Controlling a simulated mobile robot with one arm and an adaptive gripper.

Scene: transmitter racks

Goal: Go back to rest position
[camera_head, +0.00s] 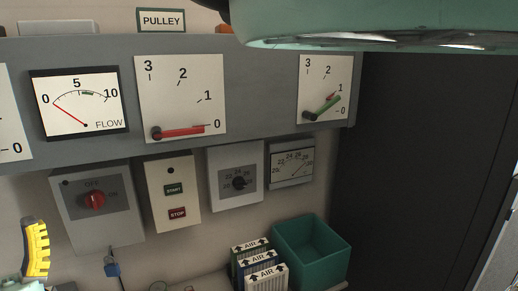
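My gripper cannot be made out for certain. A large teal rounded body (380,22) hangs across the top right, close to the camera, and I cannot tell if it is part of me. A yellow ribbed piece with black edges (36,248) shows at the lower left edge, beside a small pale teal part. I cannot tell whether it is part of my arm or gripper. No fingertips or held object can be seen.
A grey panel (250,70) carries a flow gauge (82,112), a red-lever dial (182,90) at 0 and a green-lever dial (325,90). Control boxes hang below. A teal bin (312,250) and several AIR filters (266,276) stand beneath. A dark cabinet (415,150) fills the right.

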